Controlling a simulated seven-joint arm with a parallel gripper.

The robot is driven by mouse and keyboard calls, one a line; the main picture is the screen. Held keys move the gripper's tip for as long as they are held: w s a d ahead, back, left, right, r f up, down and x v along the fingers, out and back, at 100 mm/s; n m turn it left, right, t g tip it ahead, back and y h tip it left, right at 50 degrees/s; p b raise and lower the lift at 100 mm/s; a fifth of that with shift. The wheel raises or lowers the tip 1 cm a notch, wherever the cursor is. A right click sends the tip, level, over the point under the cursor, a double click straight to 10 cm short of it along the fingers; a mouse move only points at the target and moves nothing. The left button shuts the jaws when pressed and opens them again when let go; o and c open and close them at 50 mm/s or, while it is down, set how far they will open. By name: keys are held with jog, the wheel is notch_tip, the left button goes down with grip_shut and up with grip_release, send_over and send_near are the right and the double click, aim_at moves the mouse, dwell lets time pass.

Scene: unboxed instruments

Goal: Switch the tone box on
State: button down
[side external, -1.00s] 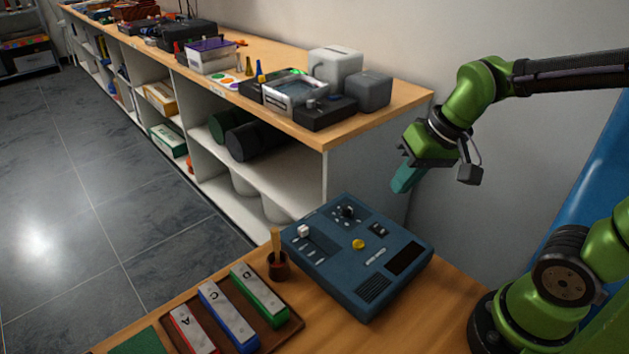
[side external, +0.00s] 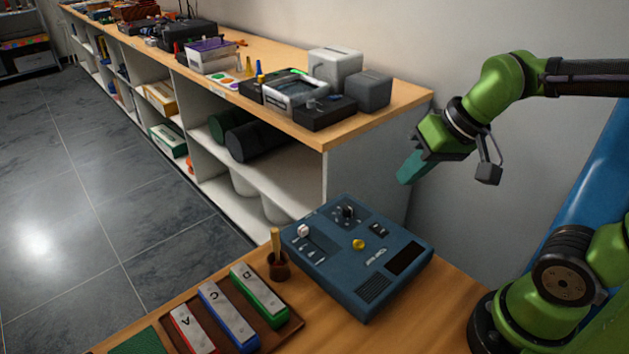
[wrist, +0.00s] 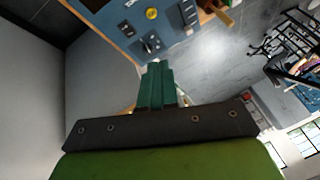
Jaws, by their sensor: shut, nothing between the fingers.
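The tone box (side external: 330,270) is a blue slab lying on the wooden table. On its top are a white knob or lever (side external: 303,231), a black knob (side external: 347,211), a yellow button (side external: 358,244), a small black rocker switch (side external: 378,229) and a dark panel (side external: 405,258). Which way the rocker is set is too small to tell. The box also shows at the top of the wrist view (wrist: 128,28). My gripper (side external: 406,178) has teal fingers, shut and empty. It hangs in the air above and beyond the box's right rear side, touching nothing.
A brown tray with red, blue and green lettered bars (side external: 228,312) lies left of the box. A brown cup (side external: 278,267) holding a wooden stick stands close to the box's left side. A shelf unit (side external: 300,128) with instruments stands behind. The air above the box is clear.

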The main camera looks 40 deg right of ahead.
jog(key=w+d+f+n+g+h, duration=0.1)
jog(key=w+d+f+n+g, duration=0.2)
jog(key=w, duration=0.3)
jog(key=shift+d+n+g+h, duration=0.15)
jog(key=shift+n+g+h, duration=0.25)
jog(key=shift+g, duration=0.2)
send_near(374, 224)
jog(key=f, duration=0.6)
jog(key=shift+w+f, duration=0.4)
